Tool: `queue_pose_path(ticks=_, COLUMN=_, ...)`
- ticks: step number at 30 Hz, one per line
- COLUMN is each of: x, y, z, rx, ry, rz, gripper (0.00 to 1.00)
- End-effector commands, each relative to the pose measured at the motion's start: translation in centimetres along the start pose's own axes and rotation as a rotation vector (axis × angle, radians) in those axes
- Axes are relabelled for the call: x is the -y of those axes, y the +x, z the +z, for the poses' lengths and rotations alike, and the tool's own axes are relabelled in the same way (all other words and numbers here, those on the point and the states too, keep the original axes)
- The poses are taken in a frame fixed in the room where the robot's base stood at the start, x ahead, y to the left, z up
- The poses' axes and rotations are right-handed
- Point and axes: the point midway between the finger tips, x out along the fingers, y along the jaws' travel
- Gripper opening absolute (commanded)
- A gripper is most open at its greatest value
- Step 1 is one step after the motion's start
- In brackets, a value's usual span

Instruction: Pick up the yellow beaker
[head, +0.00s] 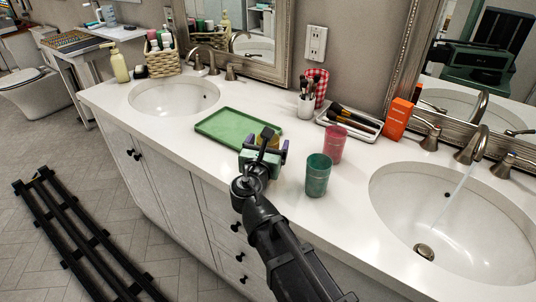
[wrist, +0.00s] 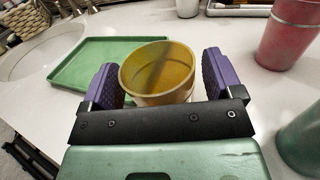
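The yellow beaker (wrist: 158,75) stands upright between the two purple finger pads of my gripper (wrist: 160,85) in the wrist view. A narrow gap seems to show between the beaker and the pads, so the fingers look open around it. In the head view my gripper (head: 264,152) is over the counter just right of the green tray, and the yellow beaker (head: 268,141) is mostly hidden behind it. The beaker's base is hidden by the gripper's body.
A green tray (head: 212,121) lies just left of my gripper. A green beaker (head: 318,176) and a red beaker (head: 334,145) stand close on the right. Two sinks (head: 165,98) flank the counter; water runs into the right sink (head: 400,205). A brush tray (head: 330,119) is behind.

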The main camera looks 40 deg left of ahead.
Motion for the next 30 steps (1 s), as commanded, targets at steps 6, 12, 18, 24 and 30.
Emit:
queue_pose_path(ticks=6, x=0.0, y=0.0, z=0.0, rx=0.0, ry=0.0, rz=0.0, gripper=0.51)
queue_pose_path(ticks=12, x=0.0, y=0.0, z=0.0, rx=0.0, ry=0.0, rz=0.0, gripper=0.36)
queue_pose_path(ticks=18, x=0.0, y=0.0, z=0.3, rx=0.0, ry=0.0, rz=0.0, gripper=0.36)
queue_pose_path(ticks=24, x=-0.1, y=0.0, z=2.4, rx=0.0, ry=0.0, rz=0.0, gripper=0.36)
queue_pose_path(ticks=30, x=-0.3, y=0.0, z=7.6, rx=0.0, ry=0.0, rz=0.0, gripper=0.36)
